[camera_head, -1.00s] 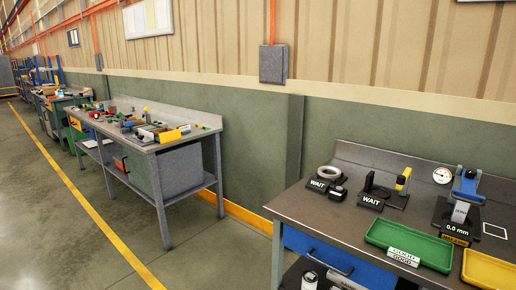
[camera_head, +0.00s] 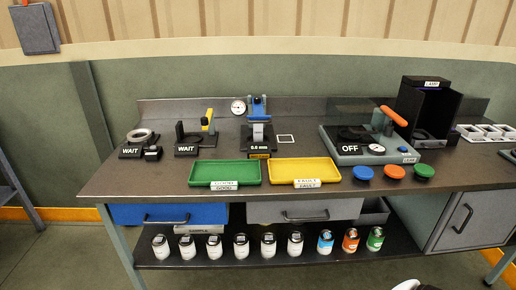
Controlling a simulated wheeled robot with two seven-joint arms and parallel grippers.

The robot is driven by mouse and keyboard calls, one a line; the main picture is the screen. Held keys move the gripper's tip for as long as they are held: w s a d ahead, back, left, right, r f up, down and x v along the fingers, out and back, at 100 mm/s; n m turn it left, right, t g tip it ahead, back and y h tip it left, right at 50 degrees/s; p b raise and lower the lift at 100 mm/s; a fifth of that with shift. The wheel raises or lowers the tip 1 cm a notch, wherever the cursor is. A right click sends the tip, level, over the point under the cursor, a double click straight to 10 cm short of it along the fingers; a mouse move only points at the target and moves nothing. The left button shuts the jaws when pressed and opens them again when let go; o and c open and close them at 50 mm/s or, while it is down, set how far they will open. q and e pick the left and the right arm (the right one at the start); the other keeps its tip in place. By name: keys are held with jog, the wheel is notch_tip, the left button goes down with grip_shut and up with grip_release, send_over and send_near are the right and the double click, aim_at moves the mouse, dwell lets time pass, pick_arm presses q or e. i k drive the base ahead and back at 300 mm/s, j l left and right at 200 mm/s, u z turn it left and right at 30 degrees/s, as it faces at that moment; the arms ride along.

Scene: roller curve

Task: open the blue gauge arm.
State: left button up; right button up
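The blue gauge arm (camera_head: 258,108) stands on a black gauge base (camera_head: 247,138) at the back middle of the workbench. A grey part runs down below the blue part. A "0.0 mm" display (camera_head: 259,147) is on the front of the gauge. The blue arm looks upright from here; I cannot tell whether it is open or closed. Neither gripper shows in the head view. A small white and black piece at the bottom edge may be part of my own arm.
A round dial (camera_head: 238,106) is left of the gauge. Green (camera_head: 197,181) and yellow (camera_head: 276,181) trays lie in front. Two "WAIT" stations are left; an "OFF" device with an orange handle (camera_head: 394,117) and several coloured buttons are right. Cans stand on the lower shelf.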

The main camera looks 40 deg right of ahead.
aim_at(259, 117)
jog(key=z, duration=1.35)
jog(key=i+l+u, duration=0.3)
jog(key=i+l, duration=0.2)
